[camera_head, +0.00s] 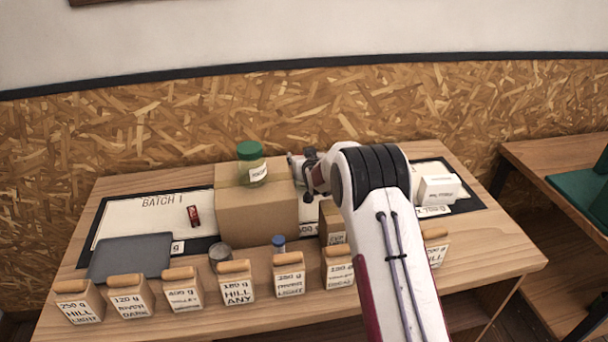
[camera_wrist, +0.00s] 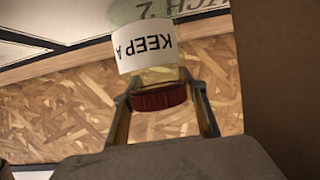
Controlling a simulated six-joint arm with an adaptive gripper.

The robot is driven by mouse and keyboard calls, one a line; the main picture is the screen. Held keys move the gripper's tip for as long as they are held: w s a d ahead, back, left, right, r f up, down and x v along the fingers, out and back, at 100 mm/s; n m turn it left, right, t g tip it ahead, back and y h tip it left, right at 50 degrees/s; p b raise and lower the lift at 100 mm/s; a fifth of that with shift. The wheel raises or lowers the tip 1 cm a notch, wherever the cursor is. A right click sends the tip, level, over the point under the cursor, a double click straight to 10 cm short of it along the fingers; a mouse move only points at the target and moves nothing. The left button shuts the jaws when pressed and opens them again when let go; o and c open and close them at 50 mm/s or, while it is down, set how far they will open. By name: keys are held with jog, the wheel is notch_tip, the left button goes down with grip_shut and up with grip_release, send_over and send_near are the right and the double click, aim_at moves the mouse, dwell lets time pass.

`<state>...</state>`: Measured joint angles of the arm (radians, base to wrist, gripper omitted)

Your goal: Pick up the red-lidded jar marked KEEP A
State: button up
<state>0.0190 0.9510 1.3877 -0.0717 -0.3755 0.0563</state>
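The jar marked KEEP A shows in the wrist view, upside down in the picture, with a dark red lid (camera_wrist: 158,97) and a white label (camera_wrist: 147,46). My gripper (camera_wrist: 161,84) has one finger on each side of the jar near the lid. The fingers lie very close to it; I cannot tell whether both touch.
The large cardboard box (camera_head: 256,217) stands close to my gripper, with a green-lidded jar (camera_head: 251,165) on top. Several labelled blocks line the front edge. A grey tray (camera_head: 131,257), a metal tin (camera_head: 220,254), a blue-capped vial (camera_head: 279,243) and white boxes (camera_head: 438,189) are also on the table.

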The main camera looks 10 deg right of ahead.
jog(key=shift+w+f, duration=0.25)
jog(key=shift+w, duration=0.35)
grip_shut()
dwell(0.3)
